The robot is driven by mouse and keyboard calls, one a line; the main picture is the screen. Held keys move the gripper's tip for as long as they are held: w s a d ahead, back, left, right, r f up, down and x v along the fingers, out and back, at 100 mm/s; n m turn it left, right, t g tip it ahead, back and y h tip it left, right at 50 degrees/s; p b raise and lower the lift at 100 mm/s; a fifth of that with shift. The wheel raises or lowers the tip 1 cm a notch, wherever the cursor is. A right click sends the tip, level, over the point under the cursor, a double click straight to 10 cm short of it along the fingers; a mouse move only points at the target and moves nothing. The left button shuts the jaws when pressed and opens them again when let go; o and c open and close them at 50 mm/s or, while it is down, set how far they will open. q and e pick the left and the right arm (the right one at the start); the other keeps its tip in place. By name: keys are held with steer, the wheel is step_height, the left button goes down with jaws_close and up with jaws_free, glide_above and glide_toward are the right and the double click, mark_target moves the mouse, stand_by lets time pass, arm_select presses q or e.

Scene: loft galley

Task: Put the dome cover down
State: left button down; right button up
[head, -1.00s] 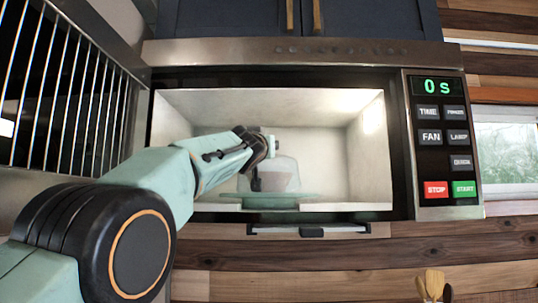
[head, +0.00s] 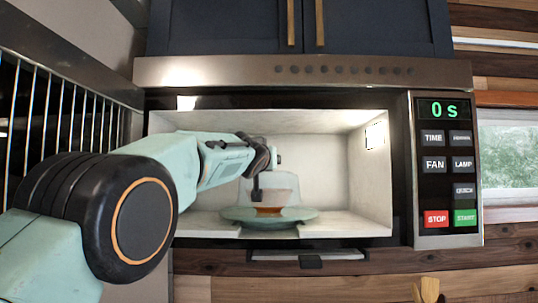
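The dome cover (head: 284,183) is clear and see-through, inside the open microwave. A pale green plate (head: 232,214) lies below it on the microwave floor, with something orange (head: 268,210) at its middle. My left gripper (head: 262,170) reaches in from the left and appears shut on the top of the dome cover; its fingertips are partly hidden. The dome looks upright over the plate. I cannot tell whether its rim touches the plate. My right gripper is not in view.
The microwave's (head: 300,72) side walls and ceiling box in my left arm. Its control panel (head: 447,165) at the right reads 0 s. A wire rack (head: 60,120) stands close on the left.

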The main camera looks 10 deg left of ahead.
arm_select(q)
steer(key=p, duration=0.1)
steer(key=w+p, duration=0.1)
steer(key=p, duration=0.1)
steer(key=shift+a+r+g, duration=0.1)
steer(key=shift+r+g, duration=0.1)
steer(key=shift+g, duration=0.2)
steer(key=shift+s+f+b, duration=0.1)
steer(key=shift+f+b, duration=0.45)
steer(key=shift+f, duration=0.35)
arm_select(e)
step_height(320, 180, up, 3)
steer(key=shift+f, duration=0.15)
arm_select(q)
steer(key=shift+f, duration=0.1)
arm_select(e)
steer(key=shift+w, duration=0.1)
arm_select(q)
steer(key=shift+f+b, duration=0.3)
steer(key=shift+b, duration=0.15)
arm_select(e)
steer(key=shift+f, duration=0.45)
arm_select(q)
steer(key=shift+f, duration=0.3)
steer(key=c, duration=1.1)
jaws_free()
steer(key=shift+o, duration=0.2)
steer(key=shift+r, duration=0.1)
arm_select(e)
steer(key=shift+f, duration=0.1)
